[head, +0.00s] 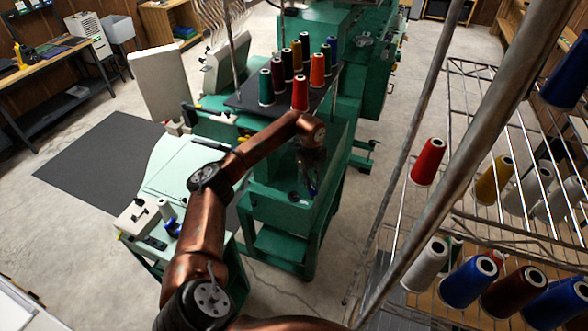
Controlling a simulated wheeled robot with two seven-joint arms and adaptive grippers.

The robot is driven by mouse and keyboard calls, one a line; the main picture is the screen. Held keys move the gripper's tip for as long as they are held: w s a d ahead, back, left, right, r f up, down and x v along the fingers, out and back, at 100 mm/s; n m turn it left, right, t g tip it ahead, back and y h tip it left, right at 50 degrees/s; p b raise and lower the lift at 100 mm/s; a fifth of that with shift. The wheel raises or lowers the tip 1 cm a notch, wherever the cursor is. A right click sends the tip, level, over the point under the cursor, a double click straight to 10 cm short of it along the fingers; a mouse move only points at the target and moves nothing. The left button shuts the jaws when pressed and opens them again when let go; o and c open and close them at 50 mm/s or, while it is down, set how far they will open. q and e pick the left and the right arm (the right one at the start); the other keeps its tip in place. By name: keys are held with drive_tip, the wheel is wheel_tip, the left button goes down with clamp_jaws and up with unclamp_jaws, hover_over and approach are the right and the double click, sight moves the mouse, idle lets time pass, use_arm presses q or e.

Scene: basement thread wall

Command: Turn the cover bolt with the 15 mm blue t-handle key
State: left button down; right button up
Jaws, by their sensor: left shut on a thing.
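My left arm reaches from the bottom of the head view to the green machine (272,210). My left gripper (310,172) points down over the machine's flat green top. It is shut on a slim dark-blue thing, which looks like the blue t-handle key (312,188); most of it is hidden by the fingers. A small dark round part (294,196) sits on the green top just left of the gripper; it may be the cover bolt, but it is too small to be sure. I cannot tell whether the key touches a bolt. My right gripper is not in view.
Several thread cones (300,95) stand on a dark shelf behind my left forearm. A wire rack (480,150) with more cones and slanted metal posts fills the right side. A workbench (62,75) stands at the far left. A dark mat (95,160) lies on open floor.

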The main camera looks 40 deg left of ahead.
use_arm(q)
drive_tip(key=a+n+p, duration=0.3)
drive_tip(key=a+n, duration=0.6)
drive_tip(key=n, duration=0.5)
drive_tip(key=shift+y, duration=0.3)
wheel_tip(320, 180, down, 4)
drive_tip(key=b, duration=0.3)
drive_tip(key=shift+w+f, duration=0.15)
drive_tip(key=shift+f, duration=0.05)
drive_tip(key=shift+d, duration=0.1)
idle(0.7)
drive_tip(key=shift+f, duration=0.95)
drive_tip(key=shift+p, duration=0.35)
idle(1.2)
